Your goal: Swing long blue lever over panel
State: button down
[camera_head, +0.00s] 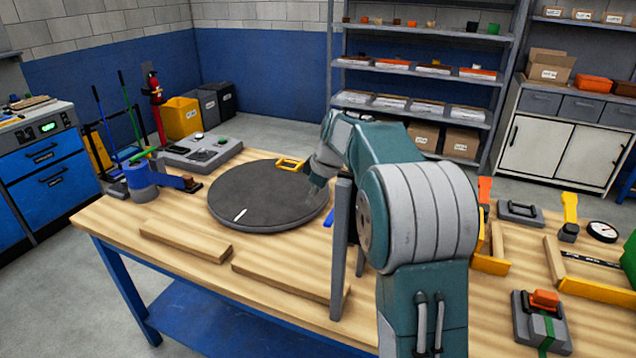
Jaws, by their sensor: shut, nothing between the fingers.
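My gripper (317,188) is shut and empty, over the right part of the round dark disc (250,200); whether it touches the disc is unclear. A narrow grey upright panel (342,250) stands to the right of the disc, partly in front of my arm. A small blue piece (328,218) shows at the panel's left edge, between it and the disc; its remainder is hidden, so I cannot tell whether it is the lever. At the left, a blue bar (172,182) reaches right from a blue-grey round base (140,182) to a dark brown end, short of the disc.
A yellow frame (290,163) lies at the disc's back edge. A grey device (200,151) stands behind it to the left. Two wooden strips (186,243) (285,279) lie along the table's front. Clamps and tools crowd the right side.

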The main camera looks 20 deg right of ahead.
jog(key=s+d, duration=0.2)
jog(key=d, duration=0.1)
jog(key=shift+s+f, duration=0.2)
jog(key=shift+s, duration=0.2)
jog(key=shift+a, duration=0.1)
jog(key=shift+s, duration=0.1)
